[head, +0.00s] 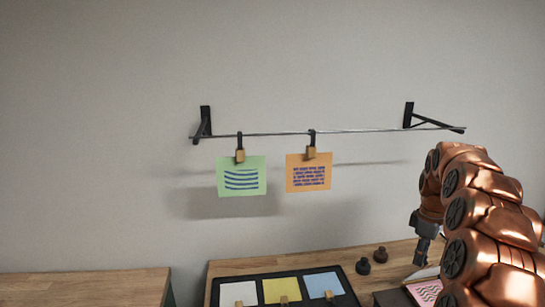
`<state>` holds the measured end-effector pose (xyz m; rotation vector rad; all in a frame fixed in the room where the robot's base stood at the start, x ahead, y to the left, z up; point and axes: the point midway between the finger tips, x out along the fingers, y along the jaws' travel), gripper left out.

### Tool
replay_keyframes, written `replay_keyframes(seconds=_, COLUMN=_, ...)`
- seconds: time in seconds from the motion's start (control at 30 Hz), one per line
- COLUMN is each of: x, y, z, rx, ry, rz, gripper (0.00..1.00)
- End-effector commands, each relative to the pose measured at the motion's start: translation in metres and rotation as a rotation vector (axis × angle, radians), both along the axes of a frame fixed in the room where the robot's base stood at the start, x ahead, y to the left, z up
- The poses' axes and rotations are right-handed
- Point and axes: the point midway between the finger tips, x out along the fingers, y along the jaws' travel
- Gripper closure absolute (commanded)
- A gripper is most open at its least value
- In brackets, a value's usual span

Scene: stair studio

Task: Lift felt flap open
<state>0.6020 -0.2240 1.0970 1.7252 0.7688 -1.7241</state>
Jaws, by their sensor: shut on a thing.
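My gripper (420,262) is at the lower right, pointing down over the wooden worktop, shut on the edge of what looks like the felt flap. The flap is small here and mostly hidden by my fingers and arm, so how far it is raised cannot be told. A pale thin edge (427,272) shows just below the fingertips. Beneath it lies a pink patterned card (426,292), partly covered by my arm. A dark flat piece (390,299) lies to its left, cut off by the frame's bottom.
A black tray (240,281) holds white, yellow and blue cards with clips. Two dark knobs (363,267) stand between tray and gripper. A wall rail (370,130) carries clipped green (241,176) and orange (309,173) cards. Another wooden surface (85,286) is at left, across a gap.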

Motion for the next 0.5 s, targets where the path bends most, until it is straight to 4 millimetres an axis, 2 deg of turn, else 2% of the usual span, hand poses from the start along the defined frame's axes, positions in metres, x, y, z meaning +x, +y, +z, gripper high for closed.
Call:
replay_keyframes(seconds=0.23, x=0.013, y=0.002, z=0.004, rx=-0.001, ry=-0.001, rz=0.0, gripper=0.89)
replay_keyframes(seconds=0.5, x=0.019, y=0.003, z=0.003, rx=0.0, ry=0.001, rz=0.0, gripper=0.89)
